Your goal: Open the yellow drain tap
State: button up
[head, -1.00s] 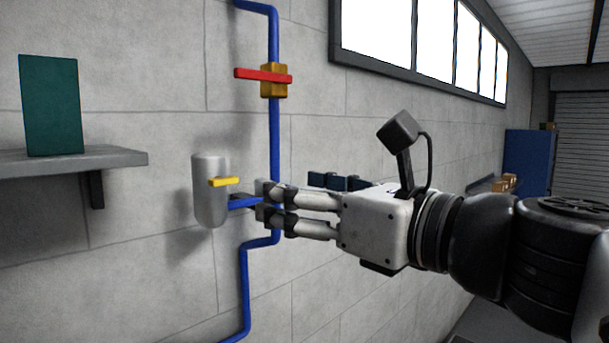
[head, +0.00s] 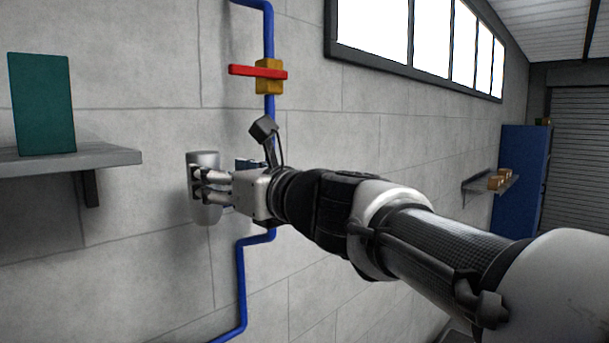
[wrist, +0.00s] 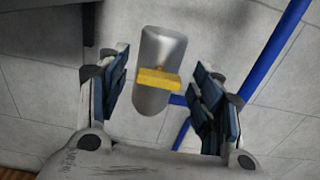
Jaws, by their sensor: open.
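The yellow drain tap (wrist: 159,79) is a short yellow bar on the front of a grey cylinder (wrist: 160,50) in the wrist view. My gripper (wrist: 162,88) is open, with one finger on each side of the cylinder and tap. I cannot tell whether either finger touches them. In the head view my gripper (head: 200,184) reaches the grey cylinder (head: 205,214) on the wall, and its fingers hide the yellow tap there.
A blue pipe (head: 241,280) runs down the wall beside the cylinder. Above is a red lever (head: 257,72) on a brass valve body (head: 269,84). A grey shelf (head: 110,158) with a green box (head: 42,105) juts out at the left.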

jog(key=c, duration=1.1)
